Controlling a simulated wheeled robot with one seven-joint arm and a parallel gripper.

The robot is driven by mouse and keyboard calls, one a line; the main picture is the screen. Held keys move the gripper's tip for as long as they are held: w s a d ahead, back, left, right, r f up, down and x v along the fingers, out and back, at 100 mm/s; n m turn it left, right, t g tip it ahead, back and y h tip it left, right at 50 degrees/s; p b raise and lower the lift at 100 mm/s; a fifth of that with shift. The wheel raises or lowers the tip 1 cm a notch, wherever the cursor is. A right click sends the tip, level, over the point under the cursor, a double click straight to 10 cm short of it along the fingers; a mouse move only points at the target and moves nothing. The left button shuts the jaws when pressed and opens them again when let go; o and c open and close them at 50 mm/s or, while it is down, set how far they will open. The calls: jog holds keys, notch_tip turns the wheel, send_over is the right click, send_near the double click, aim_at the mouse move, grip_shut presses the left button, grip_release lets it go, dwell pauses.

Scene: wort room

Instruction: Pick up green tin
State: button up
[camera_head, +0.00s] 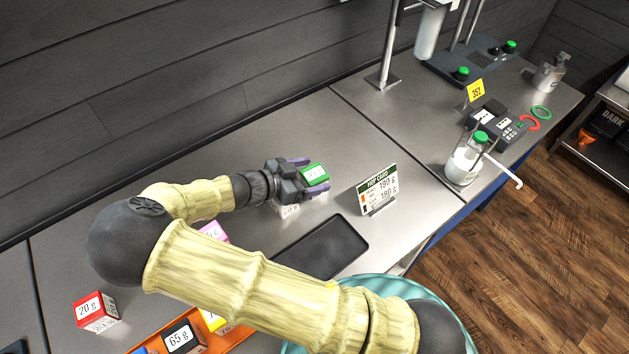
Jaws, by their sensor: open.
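The green tin (313,173) is a small box with a green top and a white label, on the grey counter near the middle of the head view. My gripper (309,174) is open, with its purple-tipped fingers on either side of the green tin. I cannot tell whether the fingers touch it. The gripper body partly hides what lies beneath; a white label with a weight marking shows just under it.
A card stand (377,189) stands right of the gripper. A dark flat tray (322,247) lies in front. A red box (95,311) and an orange tray (152,340) with several boxes are lower left.

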aim_at(309, 176)
dwell(0.4)
jog(key=c, duration=1.1)
jog(key=shift+r, duration=0.2)
notch_tip(309, 176, up, 10)
jog(key=shift+f+b, duration=0.15)
jog(key=shift+b, duration=0.6)
